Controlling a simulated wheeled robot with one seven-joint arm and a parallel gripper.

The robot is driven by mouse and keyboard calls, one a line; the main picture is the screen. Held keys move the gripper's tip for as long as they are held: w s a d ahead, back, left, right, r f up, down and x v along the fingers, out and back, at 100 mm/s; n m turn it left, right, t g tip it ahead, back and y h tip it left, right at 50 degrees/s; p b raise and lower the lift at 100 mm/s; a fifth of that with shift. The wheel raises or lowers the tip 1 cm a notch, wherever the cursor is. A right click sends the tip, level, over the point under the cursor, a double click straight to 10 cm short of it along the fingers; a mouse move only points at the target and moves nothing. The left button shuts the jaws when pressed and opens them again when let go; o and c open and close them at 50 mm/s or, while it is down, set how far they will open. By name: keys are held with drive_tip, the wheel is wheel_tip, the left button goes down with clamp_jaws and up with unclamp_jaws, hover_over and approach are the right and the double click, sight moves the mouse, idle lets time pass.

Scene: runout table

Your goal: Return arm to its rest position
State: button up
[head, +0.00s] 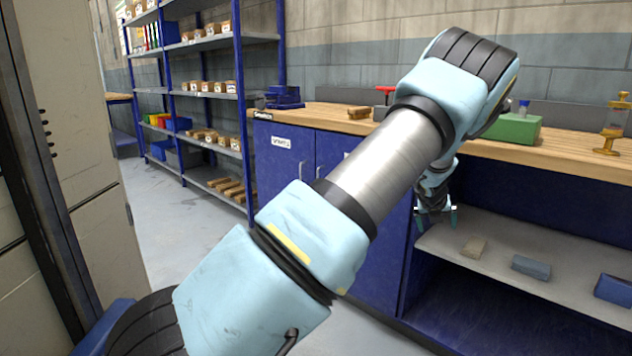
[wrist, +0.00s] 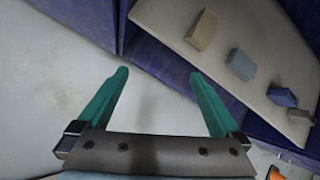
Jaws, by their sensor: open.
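My arm, light blue with a bare metal link, reaches from the lower left across the head view to the workbench. My gripper (head: 436,217) hangs below the bench top at the front of the open shelf bay. In the wrist view my gripper (wrist: 164,100) has its two teal fingers spread wide with nothing between them. Below the fingers is bare grey floor, and the shelf lies ahead and to the right. The upper part of the arm hides some of the bench top in the head view.
The open shelf (head: 540,254) holds a tan block (head: 473,248), a grey-blue block (head: 531,267) and a blue block (head: 614,289). Above is the wooden bench top (head: 570,155) with a green box (head: 508,129). A tall cabinet stands close at left. Floor (head: 178,215) is clear between.

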drive_tip(key=w+a+r+n+t+y, duration=0.1)
drive_tip(key=a+r+n, duration=0.2)
drive_tip(key=a+n, duration=0.3)
drive_tip(key=w+a+r+n+t, duration=0.1)
drive_tip(key=w+a+r+n, duration=0.2)
drive_tip(key=a, duration=0.6)
drive_tip(key=s+a+r+n+g+y, duration=0.1)
drive_tip(key=s+a+n+y, duration=0.1)
drive_tip(key=s+a+n, duration=0.4)
drive_tip(key=s+a+r+n+y, duration=0.1)
drive_tip(key=s+a+n, duration=0.1)
drive_tip(key=a+n, duration=0.65)
drive_tip(key=s+a+n+g, duration=0.3)
drive_tip(key=s+a+n, duration=0.35)
drive_tip(key=s, duration=0.55)
drive_tip(key=s+a+n+g, duration=0.2)
drive_tip(key=s+a+n, duration=0.45)
drive_tip(key=s, duration=0.45)
wheel_tip(320, 180, up, 19)
drive_tip(key=d+p, duration=0.1)
drive_tip(key=p, duration=1.7)
drive_tip(key=shift+s+f+n+p, duration=0.15)
drive_tip(key=shift+s+n+p, duration=0.15)
drive_tip(key=shift+s+n, duration=0.15)
